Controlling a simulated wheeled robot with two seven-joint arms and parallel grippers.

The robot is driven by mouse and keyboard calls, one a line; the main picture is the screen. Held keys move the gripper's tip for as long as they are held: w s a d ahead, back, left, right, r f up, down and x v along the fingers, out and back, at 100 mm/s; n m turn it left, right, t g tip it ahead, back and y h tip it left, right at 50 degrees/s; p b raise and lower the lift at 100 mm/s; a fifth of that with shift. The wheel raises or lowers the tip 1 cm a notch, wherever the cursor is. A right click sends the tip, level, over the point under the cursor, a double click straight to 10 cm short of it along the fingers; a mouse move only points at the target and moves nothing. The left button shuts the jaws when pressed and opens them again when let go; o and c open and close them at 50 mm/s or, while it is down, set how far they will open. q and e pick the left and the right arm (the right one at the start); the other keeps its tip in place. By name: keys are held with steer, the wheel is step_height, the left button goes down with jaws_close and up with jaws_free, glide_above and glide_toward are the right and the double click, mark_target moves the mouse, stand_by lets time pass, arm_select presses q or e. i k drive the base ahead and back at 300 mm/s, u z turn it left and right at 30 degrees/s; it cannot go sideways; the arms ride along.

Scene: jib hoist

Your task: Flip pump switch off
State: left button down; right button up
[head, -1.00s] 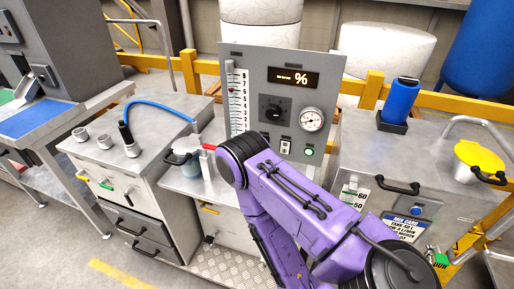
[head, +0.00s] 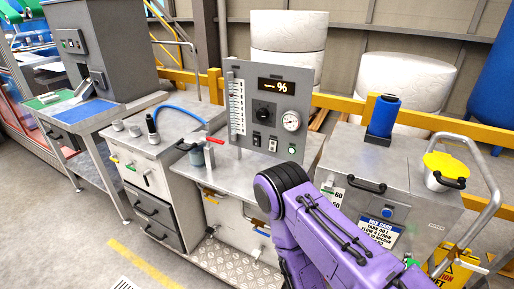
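The grey control panel (head: 233,82) stands upright at the back of the middle metal cabinet. Two small switches sit low on it, a left one (head: 257,139) and a right one (head: 272,145); their labels are too small to read, so I cannot tell which is the pump switch or its position. A green button or lamp (head: 292,150) is to their right. A black knob (head: 264,114), a round gauge (head: 291,121) and a "%" display are above. One purple arm of mine bends in front of the cabinet, below the panel. Neither gripper is in view.
A red-handled valve (head: 214,140) and a grey-blue cup (head: 197,154) are left of the panel. At right, a cabinet carries a blue cylinder (head: 384,115) and a yellow-lidded pot (head: 449,166). A metal handrail (head: 487,185) stands at far right.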

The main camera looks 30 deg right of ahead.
mark_target(256, 139)
steer(key=z, duration=1.35)
steer(key=i, duration=0.25)
